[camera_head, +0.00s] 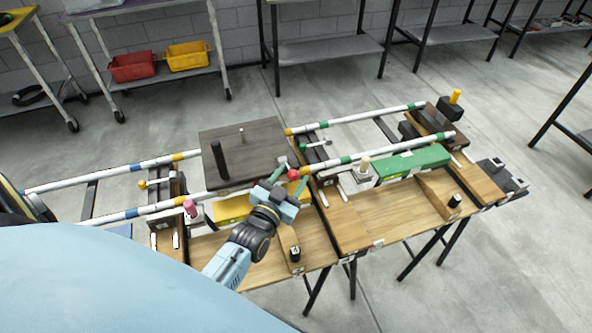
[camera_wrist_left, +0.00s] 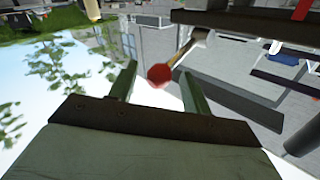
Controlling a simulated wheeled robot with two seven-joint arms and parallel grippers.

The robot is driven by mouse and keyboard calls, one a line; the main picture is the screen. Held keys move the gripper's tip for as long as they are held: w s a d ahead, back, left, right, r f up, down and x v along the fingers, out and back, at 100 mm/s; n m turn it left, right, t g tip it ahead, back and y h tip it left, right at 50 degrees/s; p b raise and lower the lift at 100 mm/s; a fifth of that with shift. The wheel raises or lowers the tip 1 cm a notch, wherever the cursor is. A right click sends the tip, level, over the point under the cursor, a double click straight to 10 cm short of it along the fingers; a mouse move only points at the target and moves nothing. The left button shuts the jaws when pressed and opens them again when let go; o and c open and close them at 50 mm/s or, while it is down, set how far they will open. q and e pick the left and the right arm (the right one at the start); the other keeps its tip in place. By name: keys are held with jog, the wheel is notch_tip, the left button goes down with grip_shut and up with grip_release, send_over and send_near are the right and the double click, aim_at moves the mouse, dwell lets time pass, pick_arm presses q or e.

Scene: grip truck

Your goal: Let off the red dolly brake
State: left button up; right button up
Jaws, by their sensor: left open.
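The red brake knob (camera_head: 293,175) is a small ball on a short lever beside the dolly platform (camera_head: 245,150), which is a dark board on white rails. My left gripper (camera_head: 284,183) is at the knob, with its arm coming up from the lower left. In the left wrist view the red knob (camera_wrist_left: 158,75) sits between the two green fingers (camera_wrist_left: 155,84), near their tips. A gap shows on both sides of it, so the gripper is open. The lever runs up and right from the knob. My right gripper is not in view.
A white rail (camera_head: 340,162) with coloured bands runs close past the knob. A wooden bench (camera_head: 365,215) lies under the rails. A yellow block (camera_head: 232,210) is beside my arm, and a green block (camera_head: 412,165) stands to the right. A pink knob (camera_head: 190,207) is at left.

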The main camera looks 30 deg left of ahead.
pick_arm(q)
jog(key=shift+w, duration=0.7)
jog(key=shift+w+a, duration=0.1)
jog(key=shift+w, duration=0.7)
jog(key=c, duration=0.9)
grip_shut()
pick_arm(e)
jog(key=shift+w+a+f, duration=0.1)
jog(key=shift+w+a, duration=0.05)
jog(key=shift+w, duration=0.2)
